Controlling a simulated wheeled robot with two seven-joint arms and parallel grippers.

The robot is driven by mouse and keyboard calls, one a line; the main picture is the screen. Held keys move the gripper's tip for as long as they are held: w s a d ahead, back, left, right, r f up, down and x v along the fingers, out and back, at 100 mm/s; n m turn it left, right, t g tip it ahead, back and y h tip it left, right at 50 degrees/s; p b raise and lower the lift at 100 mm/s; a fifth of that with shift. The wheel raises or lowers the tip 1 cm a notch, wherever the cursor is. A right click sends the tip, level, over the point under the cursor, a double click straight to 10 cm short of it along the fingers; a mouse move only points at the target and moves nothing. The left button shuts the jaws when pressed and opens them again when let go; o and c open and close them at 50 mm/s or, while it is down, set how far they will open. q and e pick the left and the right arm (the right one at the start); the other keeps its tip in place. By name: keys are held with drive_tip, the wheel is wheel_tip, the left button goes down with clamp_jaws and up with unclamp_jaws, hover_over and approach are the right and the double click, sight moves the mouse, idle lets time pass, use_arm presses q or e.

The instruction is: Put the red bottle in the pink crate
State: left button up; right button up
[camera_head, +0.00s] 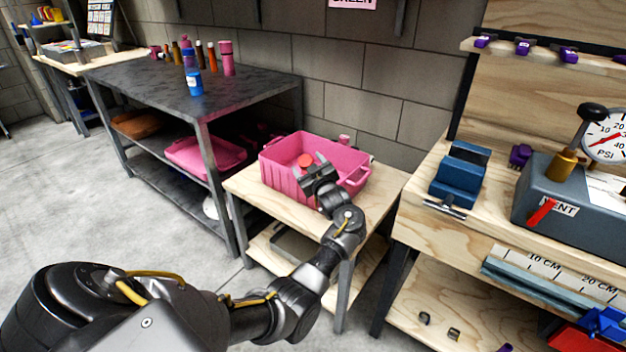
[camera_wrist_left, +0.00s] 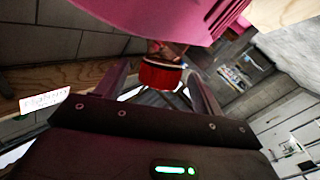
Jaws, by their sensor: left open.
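The pink crate (camera_head: 283,178) stands on a low wooden table and fills the top of the left wrist view (camera_wrist_left: 170,14). A round red top (camera_head: 305,160), which seems to belong to the red bottle, shows inside the crate; the crate and my gripper hide the rest. My left gripper (camera_head: 311,168) is over the crate, its fingers open and close to the red top. In the left wrist view the red piece (camera_wrist_left: 161,76) shows between the open fingers, apart from them as far as I can tell. My right gripper is not in view.
A workbench (camera_head: 440,215) at the right carries a blue vise (camera_head: 460,174) and a gauge box. The block wall is behind the crate.

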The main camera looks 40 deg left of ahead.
use_arm(q)
drive_tip(key=shift+w+a, duration=0.15)
drive_tip(key=shift+a, duration=0.05)
clamp_jaws()
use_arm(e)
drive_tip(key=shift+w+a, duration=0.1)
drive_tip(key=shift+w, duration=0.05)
use_arm(q)
drive_tip(key=shift+r, duration=0.15)
